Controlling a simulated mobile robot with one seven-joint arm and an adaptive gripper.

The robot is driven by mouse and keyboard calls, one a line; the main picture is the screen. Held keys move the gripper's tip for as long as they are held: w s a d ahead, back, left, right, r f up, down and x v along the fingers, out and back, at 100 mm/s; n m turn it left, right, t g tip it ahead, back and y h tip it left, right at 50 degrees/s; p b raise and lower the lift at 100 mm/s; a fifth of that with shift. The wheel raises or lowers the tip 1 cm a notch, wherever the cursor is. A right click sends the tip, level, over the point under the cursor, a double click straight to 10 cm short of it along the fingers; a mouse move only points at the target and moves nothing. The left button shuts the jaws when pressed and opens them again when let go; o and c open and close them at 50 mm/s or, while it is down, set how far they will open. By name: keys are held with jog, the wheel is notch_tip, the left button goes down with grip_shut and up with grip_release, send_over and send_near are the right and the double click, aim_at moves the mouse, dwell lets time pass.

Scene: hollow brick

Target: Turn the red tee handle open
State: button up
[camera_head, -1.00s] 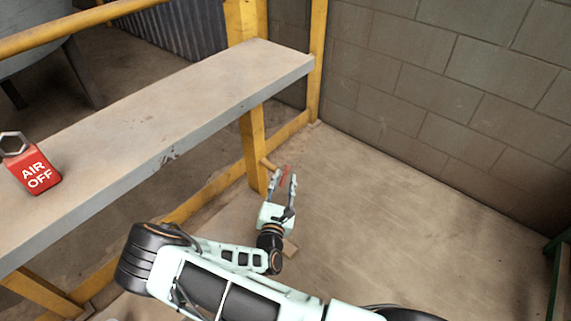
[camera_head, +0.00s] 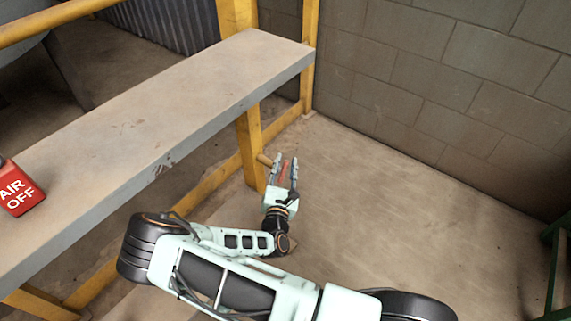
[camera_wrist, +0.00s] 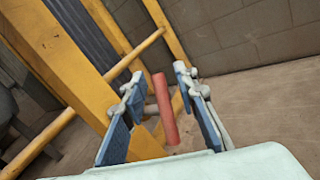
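The red tee handle (camera_wrist: 165,108) shows in the wrist view as a red bar between the two blue-padded fingers of my gripper (camera_wrist: 160,108). There is a visible gap on both sides, wider on the right. A pale stub behind the bar's left side is partly covered by the left finger. In the head view the red handle (camera_head: 284,172) is a small streak between the fingers of my gripper (camera_head: 282,170), close to the yellow post. The fingers are open and do not appear to touch the handle.
A yellow post (camera_head: 248,130) stands close on the left of my gripper, with a grey shelf (camera_head: 150,140) above. A red AIR OFF tag (camera_head: 17,190) lies on the shelf. A block wall (camera_head: 450,90) is behind; the floor (camera_head: 400,220) to the right is clear.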

grip_shut()
jog(key=shift+f+t+b, duration=0.15)
jog(key=shift+t+b, duration=0.15)
jog(key=shift+b, duration=0.05)
jog(key=shift+s+a+n+t+b, duration=0.1)
jog(key=shift+s+n+t+b, duration=0.05)
jog(key=shift+n+t+b, duration=0.4)
jog(key=shift+s+a+n+t+b, duration=0.15)
jog(key=shift+n+t+b, duration=0.2)
jog(key=shift+t+b, duration=0.25)
jog(key=shift+s+a+r+n+t+y+b, duration=0.1)
jog(key=shift+n+t+y+b, duration=0.15)
jog(key=shift+n+t+b, duration=0.3)
jog(key=shift+s+a+r+n+t+y+b, duration=0.1)
jog(key=shift+n+t+y+b, duration=0.15)
jog(key=shift+n+t+b, duration=0.3)
jog(key=shift+o, duration=0.7)
grip_release()
